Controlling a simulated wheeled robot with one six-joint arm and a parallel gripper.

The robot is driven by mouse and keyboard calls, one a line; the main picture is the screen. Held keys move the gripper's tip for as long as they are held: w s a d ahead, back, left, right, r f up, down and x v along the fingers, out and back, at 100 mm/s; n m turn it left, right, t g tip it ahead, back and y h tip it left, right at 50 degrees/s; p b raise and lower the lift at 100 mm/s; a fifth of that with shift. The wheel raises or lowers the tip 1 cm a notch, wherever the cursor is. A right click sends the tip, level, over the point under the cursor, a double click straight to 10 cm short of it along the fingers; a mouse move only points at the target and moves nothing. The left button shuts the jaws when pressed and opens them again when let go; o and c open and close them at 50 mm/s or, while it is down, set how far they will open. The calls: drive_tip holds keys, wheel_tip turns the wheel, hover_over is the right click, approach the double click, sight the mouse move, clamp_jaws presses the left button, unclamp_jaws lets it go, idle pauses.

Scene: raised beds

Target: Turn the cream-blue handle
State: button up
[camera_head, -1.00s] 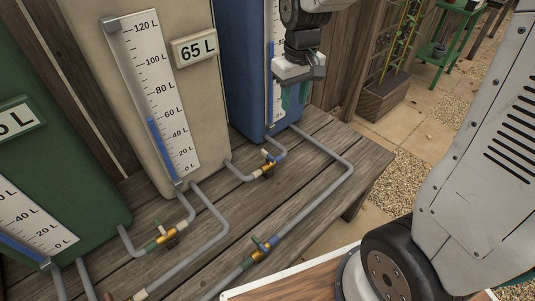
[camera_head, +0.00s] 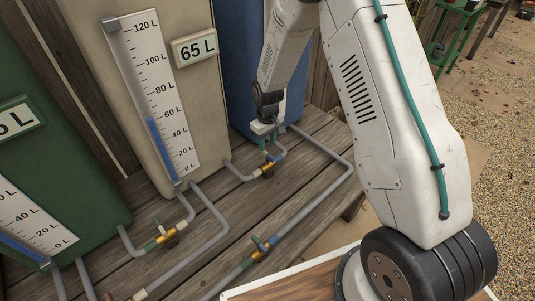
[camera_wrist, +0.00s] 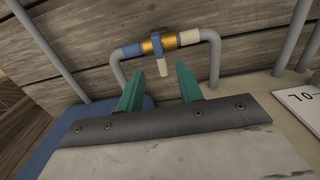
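The cream-blue handle (camera_wrist: 163,66) sits on a brass valve (camera_wrist: 158,43) with one blue and one cream collar, on the grey pipe between the cream and blue tanks. In the wrist view it has a blue upper part and a cream tip pointing toward me. My gripper (camera_wrist: 159,70) is open, its teal fingers on either side of the cream tip. No contact shows. In the head view, my gripper (camera_head: 269,145) points down just above this valve (camera_head: 268,168); the handle is small and partly hidden there.
The cream tank (camera_head: 90,30) and blue tank (camera_head: 232,60) stand close behind. Other valves, one green-cream (camera_head: 167,235) and one green-blue (camera_head: 262,245), lie nearer on the wooden bench (camera_head: 200,277). Grey pipes (camera_head: 335,185) run around the valve.

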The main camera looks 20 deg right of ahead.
sight(267, 153)
wheel_tip(267, 153, down, 7)
drive_tip(key=shift+r, duration=0.2)
clamp_jaws()
